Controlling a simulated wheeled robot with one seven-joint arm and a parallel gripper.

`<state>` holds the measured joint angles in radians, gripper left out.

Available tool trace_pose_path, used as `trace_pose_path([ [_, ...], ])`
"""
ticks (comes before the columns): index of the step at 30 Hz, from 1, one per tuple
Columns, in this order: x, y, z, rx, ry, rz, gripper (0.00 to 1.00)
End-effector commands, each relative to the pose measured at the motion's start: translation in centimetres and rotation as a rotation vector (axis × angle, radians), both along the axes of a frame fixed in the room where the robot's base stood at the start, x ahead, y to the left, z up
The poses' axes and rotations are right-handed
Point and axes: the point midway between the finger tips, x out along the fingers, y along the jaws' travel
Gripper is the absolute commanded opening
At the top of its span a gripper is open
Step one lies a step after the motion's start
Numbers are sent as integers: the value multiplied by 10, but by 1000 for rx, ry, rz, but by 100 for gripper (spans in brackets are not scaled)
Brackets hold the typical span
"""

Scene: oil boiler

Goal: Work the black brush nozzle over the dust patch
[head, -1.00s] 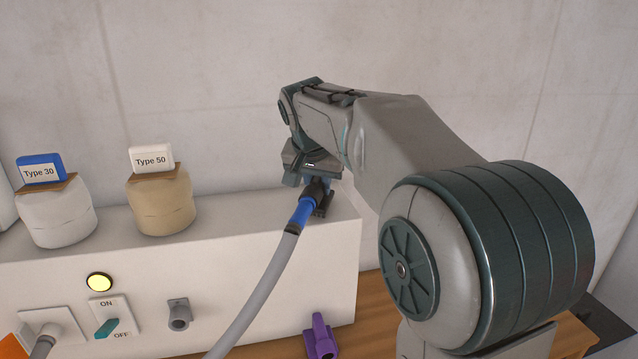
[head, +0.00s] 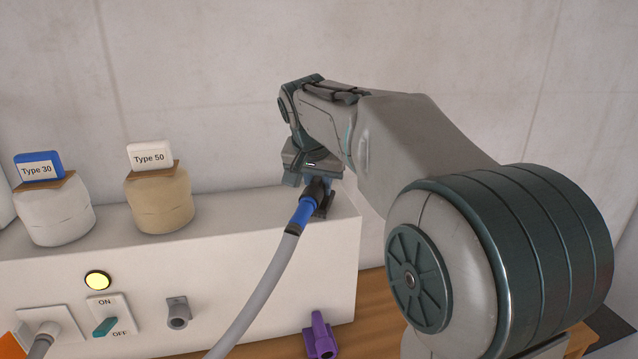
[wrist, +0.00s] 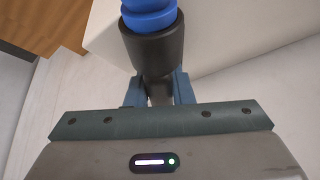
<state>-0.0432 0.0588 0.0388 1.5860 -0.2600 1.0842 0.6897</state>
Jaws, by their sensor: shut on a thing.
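My gripper (head: 318,192) is shut on the black nozzle (head: 318,187) at the right end of the white box's top. The nozzle has a blue collar (head: 303,213) and a grey hose (head: 262,290) that hangs down over the box's front. In the wrist view, the black nozzle (wrist: 155,50) sits between the two blue-grey fingers (wrist: 158,90), with the blue collar (wrist: 150,15) above it. The nozzle's working end is hidden, and I cannot tell whether it touches the surface. I cannot make out the dust patch in either view.
A white box (head: 240,225) carries jars marked Type 30 (head: 55,215) and Type 50 (head: 160,200). Its front has a lit yellow lamp (head: 98,280), an ON/OFF switch (head: 106,326) and a grey holder (head: 178,312). A purple nozzle (head: 319,338) stands on the wooden table (head: 375,285).

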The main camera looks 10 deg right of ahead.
Motion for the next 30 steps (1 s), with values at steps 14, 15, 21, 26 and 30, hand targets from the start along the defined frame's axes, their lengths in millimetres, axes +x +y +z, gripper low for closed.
trace_pose_path([
  [14, -12, 27, 1, 0, -2, 2, 3],
  [15, -13, 30, 1, 0, -2, 2, 3],
  [21, -18, 42, 1, 1, -3, 2, 3],
  [26, -19, 45, 2, 0, -3, 2, 3],
  [30, -19, 45, 2, -1, -3, 0, 3],
])
